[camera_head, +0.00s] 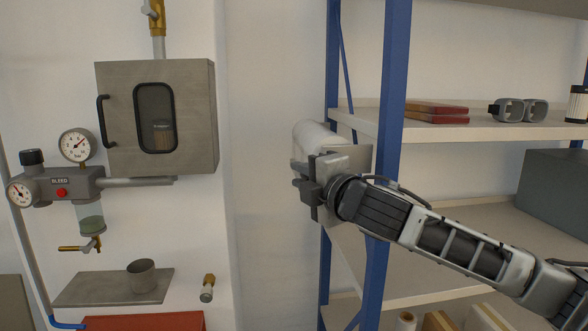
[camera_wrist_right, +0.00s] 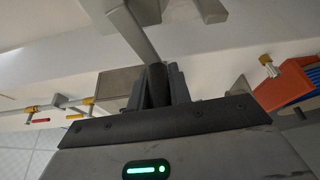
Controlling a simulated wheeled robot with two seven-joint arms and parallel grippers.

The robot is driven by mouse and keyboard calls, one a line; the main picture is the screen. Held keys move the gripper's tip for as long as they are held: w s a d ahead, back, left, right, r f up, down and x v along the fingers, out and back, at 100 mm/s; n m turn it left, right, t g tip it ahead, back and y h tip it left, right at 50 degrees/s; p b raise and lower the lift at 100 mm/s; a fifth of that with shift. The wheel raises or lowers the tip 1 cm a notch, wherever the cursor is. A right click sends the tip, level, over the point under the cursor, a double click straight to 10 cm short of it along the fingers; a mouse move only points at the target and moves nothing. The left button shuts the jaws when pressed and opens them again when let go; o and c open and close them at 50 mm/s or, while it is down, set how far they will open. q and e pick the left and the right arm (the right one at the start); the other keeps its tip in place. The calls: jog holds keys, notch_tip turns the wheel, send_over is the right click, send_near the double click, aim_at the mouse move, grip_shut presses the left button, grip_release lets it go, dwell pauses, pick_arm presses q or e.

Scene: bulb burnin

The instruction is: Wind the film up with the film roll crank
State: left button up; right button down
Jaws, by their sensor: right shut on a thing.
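The film roll (camera_head: 312,134) is a pale cylinder beside the blue shelf post, partly hidden by my right gripper (camera_head: 304,180). In the right wrist view, the film roll crank shows as a pale grey arm (camera_wrist_right: 133,35) that slants down to a dark handle (camera_wrist_right: 157,84). The handle sits between the dark fingers of my right gripper (camera_wrist_right: 158,92), which is shut on it. The crank is mostly hidden behind the gripper in the head view. My left gripper is in neither view.
A blue-posted shelf rack (camera_head: 396,75) stands close to my right arm. It bears red books (camera_head: 437,107), goggles (camera_head: 518,110) and a dark box (camera_head: 555,190). A grey wall cabinet (camera_head: 115,130), gauges (camera_head: 76,145) and a small ledge (camera_head: 85,289) with a cup (camera_head: 141,276) are at the left.

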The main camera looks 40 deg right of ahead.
jog(key=shift+d+f, duration=0.1)
jog(key=shift+f, duration=0.05)
dwell(0.3)
jog(key=c, duration=1.3)
grip_release()
jog(key=shift+s, duration=0.1)
